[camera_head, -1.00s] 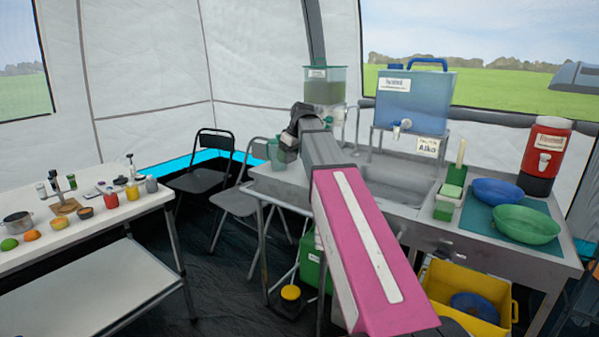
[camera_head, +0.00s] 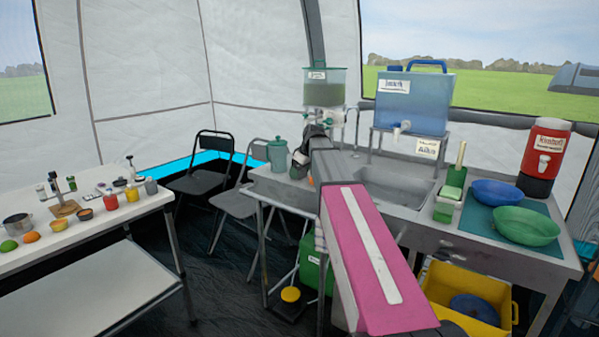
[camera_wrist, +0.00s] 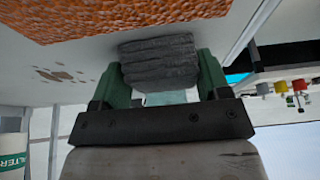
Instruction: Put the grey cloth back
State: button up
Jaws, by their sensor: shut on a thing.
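The grey cloth (camera_wrist: 160,62) is a folded, layered bundle between the green fingers of my gripper (camera_wrist: 163,78) in the wrist view. My gripper is shut on it. A pale surface with brown stains lies close beyond the cloth, and I cannot tell whether they touch. In the head view my gripper (camera_head: 300,160) is over the left end of the metal sink counter (camera_head: 262,183), just right of the teal jug (camera_head: 277,154). The cloth cannot be made out clearly there.
A rough orange thing (camera_wrist: 120,14) is close to the cloth; an orange bit (camera_head: 311,180) shows by my gripper. A green-lidded water filter (camera_head: 324,90) and the sink basin (camera_head: 395,186) are near. The condiment table (camera_head: 85,225) stands left, with floor between.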

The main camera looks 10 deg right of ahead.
jog(key=shift+f, duration=0.1)
jog(key=o, duration=0.9)
jog(key=v, duration=1.2)
